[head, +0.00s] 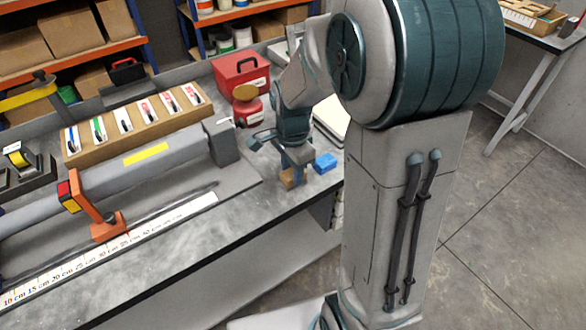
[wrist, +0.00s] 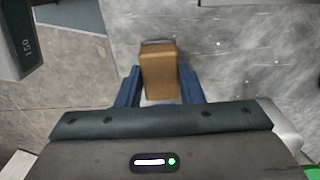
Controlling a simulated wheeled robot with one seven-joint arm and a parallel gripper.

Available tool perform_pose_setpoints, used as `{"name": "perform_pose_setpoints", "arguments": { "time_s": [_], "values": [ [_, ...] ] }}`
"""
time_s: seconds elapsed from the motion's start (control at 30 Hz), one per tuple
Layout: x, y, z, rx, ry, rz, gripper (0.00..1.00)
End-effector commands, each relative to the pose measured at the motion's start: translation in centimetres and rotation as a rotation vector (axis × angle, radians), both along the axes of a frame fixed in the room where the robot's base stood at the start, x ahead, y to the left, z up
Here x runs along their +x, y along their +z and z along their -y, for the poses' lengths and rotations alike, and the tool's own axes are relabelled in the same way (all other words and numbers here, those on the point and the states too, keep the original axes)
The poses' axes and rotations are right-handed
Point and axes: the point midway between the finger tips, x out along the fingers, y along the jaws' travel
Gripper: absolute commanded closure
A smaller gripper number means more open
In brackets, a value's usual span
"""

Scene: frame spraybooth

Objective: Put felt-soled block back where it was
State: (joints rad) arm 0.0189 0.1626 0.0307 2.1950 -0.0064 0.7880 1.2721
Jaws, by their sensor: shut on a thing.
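A brown block (wrist: 160,72), which I take for the felt-soled block, sits between the two blue fingers of my gripper (wrist: 160,92) in the wrist view. A thin dark strip shows along its far edge. My gripper (head: 293,172) is shut on it, low over the right end of the grey workbench (head: 150,250). The brown block (head: 288,179) shows partly below the fingers in the head view. I cannot tell whether it touches the bench. A felt sole is not clearly visible.
A blue block (head: 325,163) lies just right of my gripper. A red box (head: 240,72), a wooden rack (head: 135,122) of coloured-handled tools and a long grey bar with an orange clamp (head: 105,228) stand on the bench. The bench's front edge is close.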

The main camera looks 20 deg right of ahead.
Motion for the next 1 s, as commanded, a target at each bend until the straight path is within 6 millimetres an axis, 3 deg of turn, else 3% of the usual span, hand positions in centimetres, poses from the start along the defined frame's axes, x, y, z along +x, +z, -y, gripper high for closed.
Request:
{"name": "perform_pose_setpoints", "arguments": {
  "time_s": [0.43, 0.47, 0.5, 0.53, 0.83, 1.0],
  "values": [
    [0.0, -0.9, 0.0, 0.0, 0.0, 0.002, 0.84],
    [0.0, -0.8, 0.0, 0.0, 0.0, 0.002, 0.61],
    [0.0, -0.8, 0.0, 0.0, 0.0, 0.002, 0.49],
    [0.0, -0.8, 0.0, 0.0, 0.0, 0.002, 0.44],
    [0.0, -0.6, 0.0, 0.0, 0.0, 0.002, 0.44],
    [0.1, 1.0, 0.0, 0.0, 0.0, 0.005, 0.44]
  ]
}}
